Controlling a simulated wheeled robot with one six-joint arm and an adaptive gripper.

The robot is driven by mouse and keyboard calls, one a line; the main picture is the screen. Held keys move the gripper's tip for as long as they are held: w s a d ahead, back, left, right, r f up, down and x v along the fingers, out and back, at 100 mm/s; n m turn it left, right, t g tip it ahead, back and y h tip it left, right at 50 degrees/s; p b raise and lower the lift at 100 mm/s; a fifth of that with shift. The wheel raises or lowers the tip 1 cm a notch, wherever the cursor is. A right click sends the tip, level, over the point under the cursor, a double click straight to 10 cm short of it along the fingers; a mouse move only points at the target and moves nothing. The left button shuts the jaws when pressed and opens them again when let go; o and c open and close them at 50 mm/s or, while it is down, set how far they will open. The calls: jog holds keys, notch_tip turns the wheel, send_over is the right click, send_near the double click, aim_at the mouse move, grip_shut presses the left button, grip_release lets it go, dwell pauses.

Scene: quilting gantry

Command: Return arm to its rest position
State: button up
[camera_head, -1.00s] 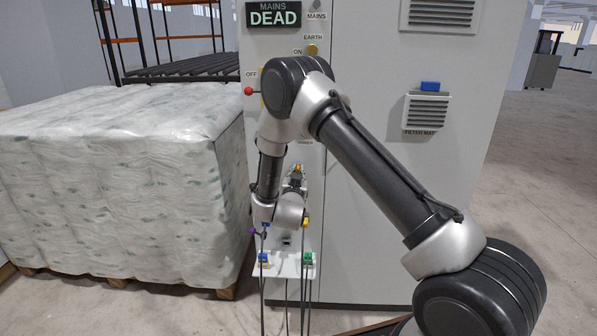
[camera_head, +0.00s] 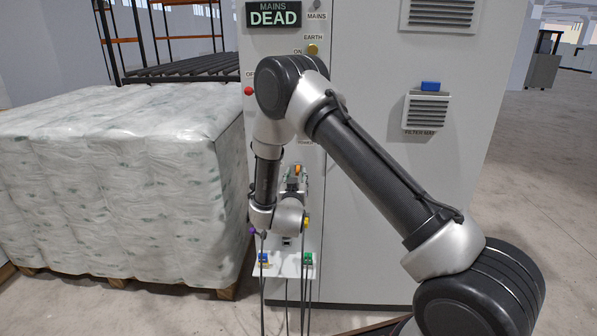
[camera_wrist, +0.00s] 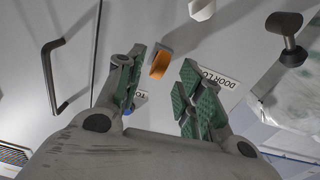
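My gripper (camera_wrist: 162,66) is open in the wrist view. Its two green-padded fingers stand apart with nothing between them. Beyond the fingertips an orange part (camera_wrist: 161,64) shows on the pale cabinet face, apart from the pads as far as I can tell. In the head view my arm is bent, its forearm hanging down in front of the grey cabinet (camera_head: 380,220). The gripper there is small and mostly hidden by my wrist, near an orange part (camera_head: 297,170).
A wrapped pallet load (camera_head: 120,180) stands close left of my wrist. A small shelf (camera_head: 284,272) with coloured connectors and hanging cables lies just below it. The cabinet carries a red knob (camera_head: 249,91) and a "MAINS DEAD" sign (camera_head: 273,14). A black handle (camera_wrist: 56,75) shows in the wrist view.

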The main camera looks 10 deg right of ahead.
jog(key=v, duration=0.8)
jog(key=s+a+f+n+g+y, duration=0.1)
jog(key=s+a+f+g+y, duration=0.2)
jog(key=f, duration=0.4)
jog(key=s+a+f+n+g+y, duration=0.1)
jog(key=s+a+f+g+y, duration=0.1)
jog(key=f+g, duration=0.35)
jog(key=s+a+n+g+y, duration=0.1)
jog(key=s+a+g+y, duration=0.15)
jog(key=s, duration=0.35)
jog(key=s+d+r, duration=0.8)
jog(key=s+r, duration=0.1)
jog(key=r, duration=0.2)
jog(key=s+d+r+g+h, duration=0.1)
jog(key=s+d+r, duration=0.7)
jog(key=r, duration=0.4)
jog(key=s+d+r, duration=0.8)
jog(key=s+r, duration=0.1)
jog(key=r, duration=0.3)
jog(key=shift+s+d+r+g, duration=0.2)
jog(key=shift+s+d+g, duration=0.15)
jog(key=shift+g, duration=0.05)
jog(key=shift+h, duration=0.25)
